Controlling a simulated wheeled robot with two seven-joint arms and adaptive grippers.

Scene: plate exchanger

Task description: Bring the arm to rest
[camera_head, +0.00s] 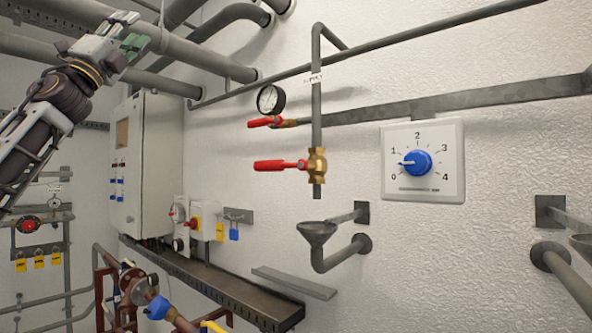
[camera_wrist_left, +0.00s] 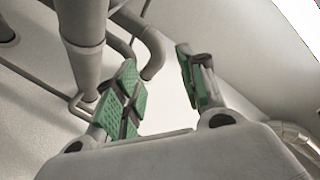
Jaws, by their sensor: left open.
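My left arm comes in from the left edge of the head view, and its gripper (camera_head: 128,40) is raised at the upper left, in front of the grey overhead pipes. In the left wrist view the two green-padded fingers of this gripper (camera_wrist_left: 158,92) stand apart with nothing between them. Pipes and pale wall show behind the fingers there. My right gripper is in neither view.
Grey pipes (camera_head: 225,68) run near the left gripper. A control cabinet (camera_head: 150,165) stands below it. To the right, the wall carries a gauge (camera_head: 270,99), red-handled valves (camera_head: 280,165), a funnel (camera_head: 317,232) and a blue dial (camera_head: 417,163). The wall between them is bare.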

